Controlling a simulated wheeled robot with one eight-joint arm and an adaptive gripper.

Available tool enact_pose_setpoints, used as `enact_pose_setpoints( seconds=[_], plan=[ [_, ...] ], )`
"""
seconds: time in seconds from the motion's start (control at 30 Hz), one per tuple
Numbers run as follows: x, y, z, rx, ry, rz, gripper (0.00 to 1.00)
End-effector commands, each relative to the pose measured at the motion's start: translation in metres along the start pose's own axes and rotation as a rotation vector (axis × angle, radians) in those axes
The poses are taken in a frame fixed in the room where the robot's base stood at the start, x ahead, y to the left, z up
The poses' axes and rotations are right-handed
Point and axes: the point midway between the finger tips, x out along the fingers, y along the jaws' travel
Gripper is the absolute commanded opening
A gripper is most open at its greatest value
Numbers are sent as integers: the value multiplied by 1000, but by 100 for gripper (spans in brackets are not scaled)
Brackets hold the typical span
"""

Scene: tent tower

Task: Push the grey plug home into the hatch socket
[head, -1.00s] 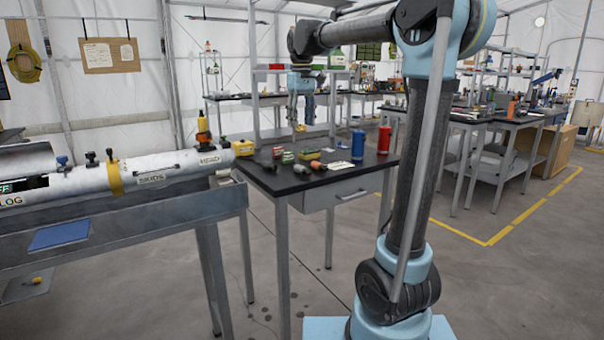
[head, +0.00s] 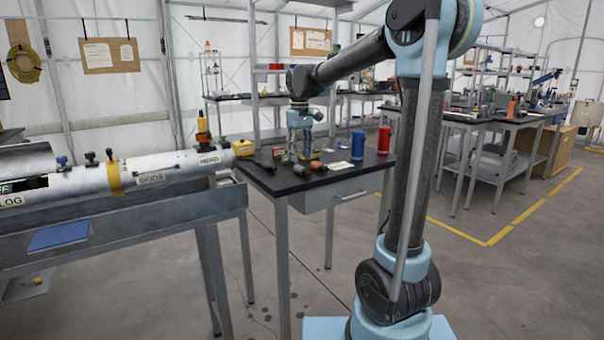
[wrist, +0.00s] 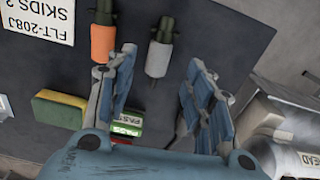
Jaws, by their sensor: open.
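The grey plug (wrist: 160,58), a grey sleeve with a dark green end, lies on the black table. It also shows small in the head view (head: 301,170). My gripper (wrist: 161,70) is open and empty, its fingers pointing down towards the table with the grey plug between and beyond the tips in the wrist view. In the head view my gripper (head: 299,150) is low over the table. I cannot make out the hatch socket.
An orange-sleeved plug (wrist: 103,43) lies beside the grey one. A green-and-yellow block (wrist: 60,110) and a green PASS-labelled item (wrist: 128,124) are close to the left finger. Blue (head: 358,145) and red (head: 383,140) cylinders stand at the table's right.

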Motion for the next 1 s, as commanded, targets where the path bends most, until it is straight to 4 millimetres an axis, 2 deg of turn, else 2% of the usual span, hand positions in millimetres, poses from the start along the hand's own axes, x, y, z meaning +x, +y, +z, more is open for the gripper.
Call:
enact_pose_setpoints(
  seconds=[0.4,0.73,0.77,0.93,0.97,1.0],
  plan=[
    [46,4,1,0,0,0,48],
    [52,3,1,0,0,0,48],
    [52,3,1,0,0,0,43],
    [52,3,1,0,0,0,5],
    [52,3,1,0,0,0,0],
    [52,3,1,0,0,0,0]
  ],
)
